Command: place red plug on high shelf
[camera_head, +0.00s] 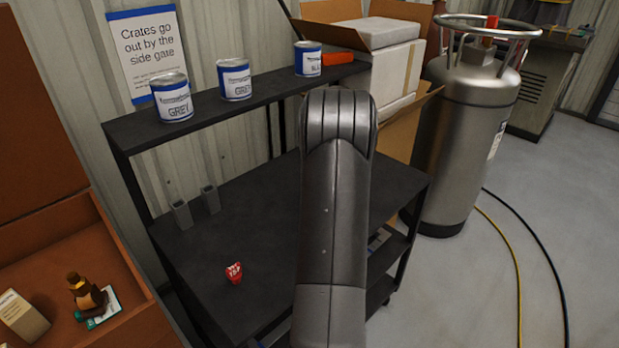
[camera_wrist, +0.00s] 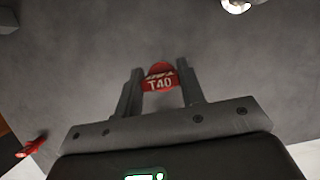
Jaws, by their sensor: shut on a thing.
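In the wrist view, my gripper (camera_wrist: 160,84) is shut on a red plug (camera_wrist: 160,77) with white lettering that reads T40. The plug sits between the two fingertips, and a dark grey surface fills the background. In the head view, my arm hides the gripper and the held plug. The high shelf (camera_head: 265,98) is the dark upper board of a black rack by the wall.
Another small red piece with white lettering (camera_head: 233,273) lies on the lower tabletop (camera_head: 265,225), near two grey tubes (camera_head: 181,214). Paint cans (camera_head: 234,80) stand along the shelf with gaps between. A brown crate (camera_head: 130,325) is at left, a steel cylinder (camera_head: 462,130) at right.

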